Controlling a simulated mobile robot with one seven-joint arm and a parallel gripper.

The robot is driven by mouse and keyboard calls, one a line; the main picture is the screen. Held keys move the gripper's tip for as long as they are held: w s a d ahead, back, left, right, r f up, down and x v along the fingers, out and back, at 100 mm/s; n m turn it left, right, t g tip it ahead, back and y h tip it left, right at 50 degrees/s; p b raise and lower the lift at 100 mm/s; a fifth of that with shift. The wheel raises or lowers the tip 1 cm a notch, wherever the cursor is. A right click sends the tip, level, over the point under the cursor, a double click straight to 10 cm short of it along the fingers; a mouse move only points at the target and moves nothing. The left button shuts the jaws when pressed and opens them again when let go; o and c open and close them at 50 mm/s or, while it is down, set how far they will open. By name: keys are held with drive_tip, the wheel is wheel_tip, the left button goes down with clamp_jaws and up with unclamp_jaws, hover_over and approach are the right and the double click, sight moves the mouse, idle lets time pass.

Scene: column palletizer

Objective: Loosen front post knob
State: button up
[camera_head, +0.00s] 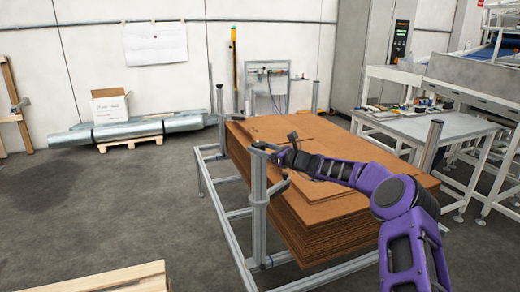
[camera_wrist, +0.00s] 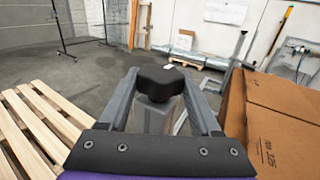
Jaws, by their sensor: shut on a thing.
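The front post (camera_head: 259,205) is a grey metal upright at the near left corner of the cardboard stack's frame. Its black knob (camera_wrist: 160,82) shows in the wrist view between my gripper's fingers. My gripper (camera_head: 280,155) is at the top of this post in the head view, and its two grey fingers (camera_wrist: 160,92) also show in the wrist view. The fingers are shut on the black knob, one on each side. In the head view the knob is hard to tell apart from the gripper and arm.
A tall stack of brown cardboard sheets (camera_head: 310,190) lies just behind and right of the post, inside a metal frame (camera_head: 224,226). Another post (camera_head: 432,146) stands at the right. A wooden pallet (camera_wrist: 35,125) is on the floor at left. A workbench (camera_head: 425,125) stands beyond.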

drive_tip(key=o, duration=1.4)
drive_tip(key=shift+c, duration=0.2)
drive_tip(key=v, duration=1.7)
drive_tip(key=shift+s+d+b, duration=0.15)
drive_tip(key=shift+s+b, duration=0.05)
drive_tip(key=shift+b, duration=0.2)
